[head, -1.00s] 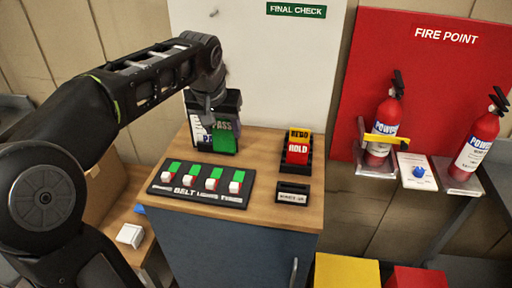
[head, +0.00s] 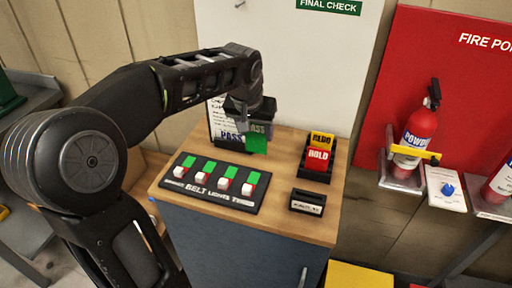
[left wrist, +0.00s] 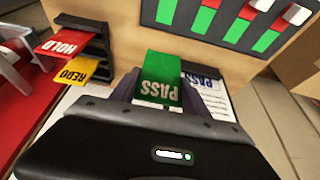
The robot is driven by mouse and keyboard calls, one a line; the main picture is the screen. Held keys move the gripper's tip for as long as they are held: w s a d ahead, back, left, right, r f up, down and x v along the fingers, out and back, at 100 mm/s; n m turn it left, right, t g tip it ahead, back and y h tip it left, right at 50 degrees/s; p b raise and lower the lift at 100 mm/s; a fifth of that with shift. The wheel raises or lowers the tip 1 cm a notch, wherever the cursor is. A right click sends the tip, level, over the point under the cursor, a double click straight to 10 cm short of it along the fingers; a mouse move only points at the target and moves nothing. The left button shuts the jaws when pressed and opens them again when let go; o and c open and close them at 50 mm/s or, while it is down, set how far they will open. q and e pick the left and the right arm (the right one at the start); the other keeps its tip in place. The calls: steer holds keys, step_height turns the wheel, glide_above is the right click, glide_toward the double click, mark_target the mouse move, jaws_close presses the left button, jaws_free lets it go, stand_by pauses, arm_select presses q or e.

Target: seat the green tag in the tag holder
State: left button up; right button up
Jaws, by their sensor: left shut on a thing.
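My left gripper (head: 260,118) is shut on the green PASS tag (head: 257,143) and holds it upright above the back of the wooden cabinet top. The left wrist view shows the tag (left wrist: 162,80) between the fingers, its PASS lettering upside down. A small black block with a white label (head: 307,202), seemingly the tag holder, stands at the front right of the top, apart from the gripper. Its slot looks empty. My right gripper is not in view.
A black rack (head: 317,174) holds a red HOLD tag (head: 318,157) and a yellow REDO tag (head: 322,138) behind the block. A black switch panel (head: 214,184) lies at front left. A white board (head: 290,60) rises behind. Bare wood lies between panel and rack.

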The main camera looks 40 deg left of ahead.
mark_target(256, 145)
arm_select(q)
steer(key=shift+f, duration=0.6)
steer(key=shift+f, duration=1.9)
steer(key=shift+f, duration=0.15)
steer(key=o, duration=1.3)
